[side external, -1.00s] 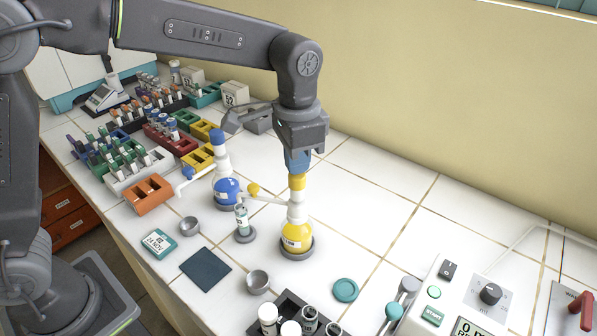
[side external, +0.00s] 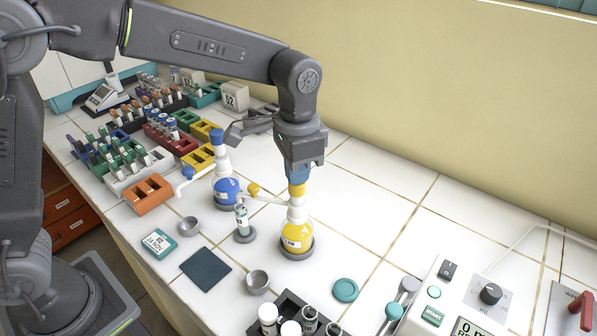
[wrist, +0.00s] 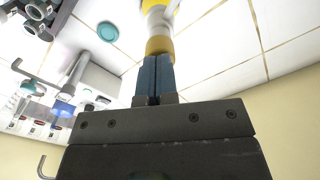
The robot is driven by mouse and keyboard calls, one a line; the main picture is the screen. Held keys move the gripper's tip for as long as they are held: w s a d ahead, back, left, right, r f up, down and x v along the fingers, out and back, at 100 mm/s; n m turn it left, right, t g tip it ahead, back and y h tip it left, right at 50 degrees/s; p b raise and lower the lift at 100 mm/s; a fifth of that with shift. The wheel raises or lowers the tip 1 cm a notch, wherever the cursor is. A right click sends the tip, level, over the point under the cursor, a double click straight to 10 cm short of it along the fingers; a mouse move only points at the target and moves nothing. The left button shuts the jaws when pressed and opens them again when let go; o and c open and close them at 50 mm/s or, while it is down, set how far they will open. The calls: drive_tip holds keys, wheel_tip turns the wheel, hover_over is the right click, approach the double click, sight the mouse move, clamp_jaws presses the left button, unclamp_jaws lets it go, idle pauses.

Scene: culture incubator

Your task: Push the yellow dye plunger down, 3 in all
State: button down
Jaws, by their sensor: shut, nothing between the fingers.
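The yellow dye bottle (side external: 297,238) stands upright on a grey round base, with a white neck and a yellow plunger cap (side external: 297,190) on top. In the wrist view the shut blue fingers (wrist: 154,72) meet the yellow cap (wrist: 159,45). Nothing is held between them.
A blue dye bottle (side external: 227,191) stands to the left, with racks of tubes behind it. A dark mat (side external: 205,269), small metal bowls (side external: 257,281) and a teal lid (side external: 345,290) lie in front. A device with a dial (side external: 490,294) is at the right. The tiles behind right are clear.

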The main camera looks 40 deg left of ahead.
drive_tip(key=shift+r, duration=1.9)
drive_tip(key=shift+r, duration=3)
drive_tip(key=s+a+r+n+t, duration=0.2)
drive_tip(key=s+a+n+t, duration=0.1)
drive_tip(key=s+a, duration=0.75)
drive_tip(key=s+a+f+n+t, duration=0.2)
drive_tip(key=s+f, duration=0.4)
drive_tip(key=s, duration=0.3)
drive_tip(key=shift+a+n+t, duration=0.3)
drive_tip(key=shift+a+n, duration=0.2)
drive_tip(key=shift+a, duration=0.35)
drive_tip(key=shift+r, duration=0.1)
